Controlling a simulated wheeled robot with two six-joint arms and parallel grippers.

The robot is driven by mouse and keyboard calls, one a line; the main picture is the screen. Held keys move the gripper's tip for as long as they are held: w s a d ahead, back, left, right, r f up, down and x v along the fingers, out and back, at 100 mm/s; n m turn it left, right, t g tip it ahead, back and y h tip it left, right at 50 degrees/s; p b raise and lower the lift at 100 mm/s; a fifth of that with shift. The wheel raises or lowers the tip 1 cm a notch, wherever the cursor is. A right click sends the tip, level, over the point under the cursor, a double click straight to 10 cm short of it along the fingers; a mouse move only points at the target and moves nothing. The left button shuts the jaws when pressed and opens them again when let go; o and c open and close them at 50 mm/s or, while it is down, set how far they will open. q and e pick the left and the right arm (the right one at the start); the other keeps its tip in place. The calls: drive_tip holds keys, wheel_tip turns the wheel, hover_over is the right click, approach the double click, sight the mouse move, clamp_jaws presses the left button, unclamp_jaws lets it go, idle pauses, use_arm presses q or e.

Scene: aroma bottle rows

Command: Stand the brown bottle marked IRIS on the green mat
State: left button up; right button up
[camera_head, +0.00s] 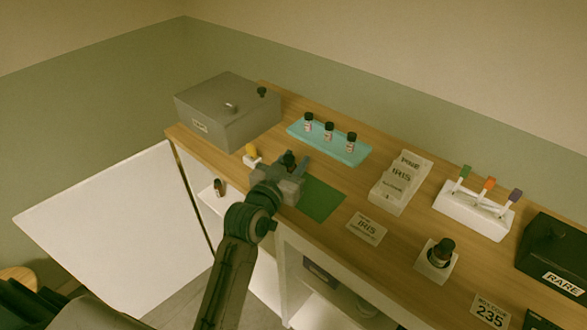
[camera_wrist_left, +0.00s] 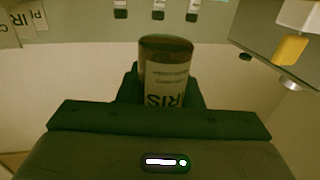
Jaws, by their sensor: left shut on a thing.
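My left gripper (camera_head: 295,166) is shut on a brown bottle (camera_wrist_left: 166,72). In the left wrist view the bottle's pale label reads IRIS, upside down in the picture. In the head view only the bottle's dark upper part (camera_head: 289,157) shows between the fingers. The green mat (camera_head: 322,201) lies on the wooden counter, just to the right of the gripper, which hides its left part. I cannot tell whether the bottle touches the counter or is held above it. My right gripper is not in view.
A turquoise tray (camera_head: 346,154) with 3 small bottles stands behind the mat. A grey box (camera_head: 228,115) is at the back left.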

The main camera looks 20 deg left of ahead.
use_arm(q)
wheel_tip(320, 180, down, 3)
drive_tip(key=shift+f+p, duration=0.2)
drive_tip(key=shift+p, duration=0.25)
drive_tip(key=shift+f, duration=0.1)
drive_tip(key=shift+f, duration=0.1)
drive_tip(key=o, duration=1)
